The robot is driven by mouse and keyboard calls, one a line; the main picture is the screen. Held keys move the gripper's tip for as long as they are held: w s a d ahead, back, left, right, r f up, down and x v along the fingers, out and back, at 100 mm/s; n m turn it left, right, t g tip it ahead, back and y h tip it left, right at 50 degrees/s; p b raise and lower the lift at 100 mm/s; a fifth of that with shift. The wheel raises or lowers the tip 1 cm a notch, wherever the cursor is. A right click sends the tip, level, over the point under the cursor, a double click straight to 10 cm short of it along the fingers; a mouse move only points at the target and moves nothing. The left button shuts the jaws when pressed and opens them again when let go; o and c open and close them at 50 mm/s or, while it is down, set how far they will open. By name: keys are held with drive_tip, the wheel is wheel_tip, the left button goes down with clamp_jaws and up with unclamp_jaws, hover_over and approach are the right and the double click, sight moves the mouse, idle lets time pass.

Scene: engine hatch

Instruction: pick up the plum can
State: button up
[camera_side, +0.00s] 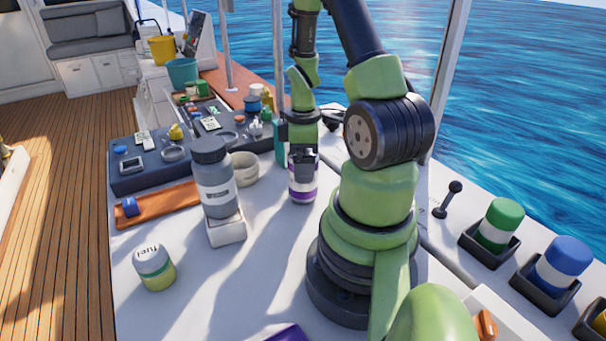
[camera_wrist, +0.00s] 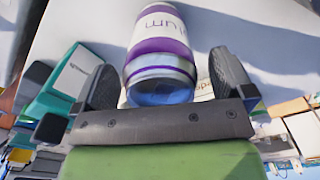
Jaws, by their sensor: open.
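The plum can is a white can with purple bands (camera_side: 303,186), standing upright on the white worktop in the side view. In the wrist view the plum can (camera_wrist: 160,45) lies between the two jaws, its label reading "lum" in part. My gripper (camera_side: 303,155) is at the upper part of the can in the side view, pointing down. In the wrist view my gripper (camera_wrist: 168,82) is open, with one dark finger on each side of the can. A gap shows between the can and each finger. The can's top is partly hidden by the gripper in the side view.
A teal box (camera_side: 280,140) stands close behind the can. A fuel can (camera_side: 154,268) is at front left. Open worktop (camera_side: 255,270) lies in front.

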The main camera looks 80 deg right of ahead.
drive_tip(key=shift+f, duration=0.4)
drive_tip(key=c, duration=1.2)
drive_tip(key=shift+r, duration=0.15)
